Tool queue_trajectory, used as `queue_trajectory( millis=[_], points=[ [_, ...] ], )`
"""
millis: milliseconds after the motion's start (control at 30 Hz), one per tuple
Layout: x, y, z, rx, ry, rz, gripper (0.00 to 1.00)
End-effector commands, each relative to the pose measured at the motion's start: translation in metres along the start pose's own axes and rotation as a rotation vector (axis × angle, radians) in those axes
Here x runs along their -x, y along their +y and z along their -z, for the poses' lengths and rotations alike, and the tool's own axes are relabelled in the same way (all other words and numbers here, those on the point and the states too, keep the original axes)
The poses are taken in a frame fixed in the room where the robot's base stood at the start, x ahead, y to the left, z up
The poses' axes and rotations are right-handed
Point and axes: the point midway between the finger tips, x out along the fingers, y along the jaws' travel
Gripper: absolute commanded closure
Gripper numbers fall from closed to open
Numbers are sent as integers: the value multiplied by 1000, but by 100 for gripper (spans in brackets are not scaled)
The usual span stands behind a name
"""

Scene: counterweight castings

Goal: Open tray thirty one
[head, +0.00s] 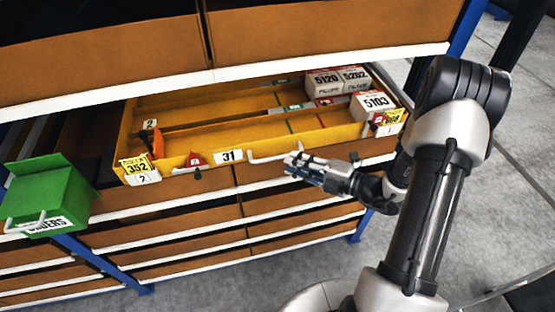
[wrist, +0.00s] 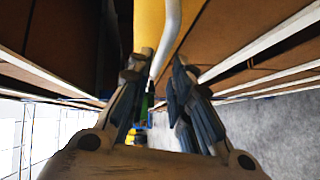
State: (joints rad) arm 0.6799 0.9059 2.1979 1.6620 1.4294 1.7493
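The yellow tray (head: 205,157) with the label "31" is pulled part way out of the shelf rack, so its inside shows. Its pale bar handle (head: 268,157) is on the front face, right of the label. My gripper (head: 296,164) is at the right end of this handle, in front of the tray. In the wrist view, the handle (wrist: 170,38) runs down from the top toward the space between the fingers of my gripper (wrist: 154,95). The fingers are apart, with a gap around the bar line. I cannot tell whether they touch the handle.
White boxes marked 5120, 5202 and 5103 (head: 373,103) are in the tray's right part. An orange-handled object (head: 156,142) lies at its left. A green bin (head: 45,190) hangs at the left. Shelf edges (head: 225,84) run above and below. Grey floor (head: 480,200) is open at right.

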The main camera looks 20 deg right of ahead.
Motion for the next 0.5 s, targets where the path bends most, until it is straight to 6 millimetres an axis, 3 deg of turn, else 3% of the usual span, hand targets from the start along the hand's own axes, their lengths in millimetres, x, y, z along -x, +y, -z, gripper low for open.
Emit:
queue_trajectory(
  millis=[200,500],
  points=[
    [-42,-1,1,2,5,1,80],
    [-63,0,0,1,1,1,80]
  ],
)
